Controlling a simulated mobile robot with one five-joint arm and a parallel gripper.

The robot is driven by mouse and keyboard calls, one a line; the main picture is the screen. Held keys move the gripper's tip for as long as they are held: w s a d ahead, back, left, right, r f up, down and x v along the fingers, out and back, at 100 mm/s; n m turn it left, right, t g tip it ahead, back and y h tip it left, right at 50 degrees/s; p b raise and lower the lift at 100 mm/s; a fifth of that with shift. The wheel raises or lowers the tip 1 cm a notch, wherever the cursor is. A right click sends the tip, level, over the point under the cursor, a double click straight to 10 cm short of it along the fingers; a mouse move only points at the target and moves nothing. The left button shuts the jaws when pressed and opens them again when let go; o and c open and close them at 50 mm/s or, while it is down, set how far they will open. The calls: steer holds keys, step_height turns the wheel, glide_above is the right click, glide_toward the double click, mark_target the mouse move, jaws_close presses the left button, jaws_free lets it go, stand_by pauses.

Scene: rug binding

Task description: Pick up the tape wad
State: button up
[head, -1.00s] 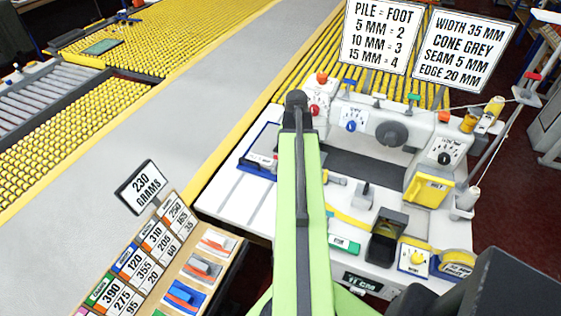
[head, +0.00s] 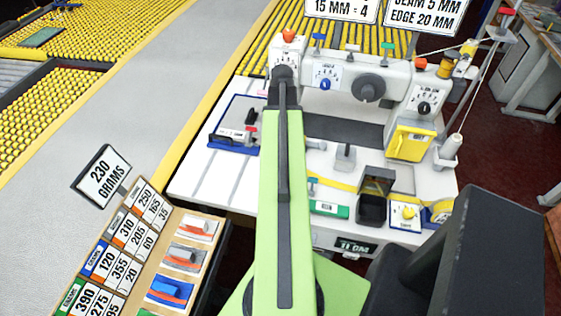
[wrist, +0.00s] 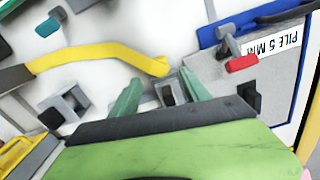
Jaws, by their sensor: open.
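I cannot make out a separate tape wad in either view. A yellow tape strip (wrist: 95,55) runs across the white worktop in the wrist view, and its ragged end lies just beyond my fingertips. Part of the yellow strip also shows in the head view (head: 338,186). My gripper (wrist: 160,76) is open, its two teal fingers apart, with nothing seen held between them. A small grey block with a dark opening (wrist: 170,95) shows between the fingers. In the head view my green arm hides the gripper and part of the worktop.
A blue-edged board with a red-handled clamp (wrist: 242,64) lies right of the fingers in the wrist view. In the head view, a black bin (head: 372,208), a yellow box (head: 410,143) and a grey-white machine (head: 350,75) crowd the worktop. A sample board (head: 168,232) stands at lower left.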

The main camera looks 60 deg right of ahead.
step_height(320, 180, down, 8)
steer(key=b, duration=0.6)
steer(key=shift+r, duration=0.2)
jaws_close()
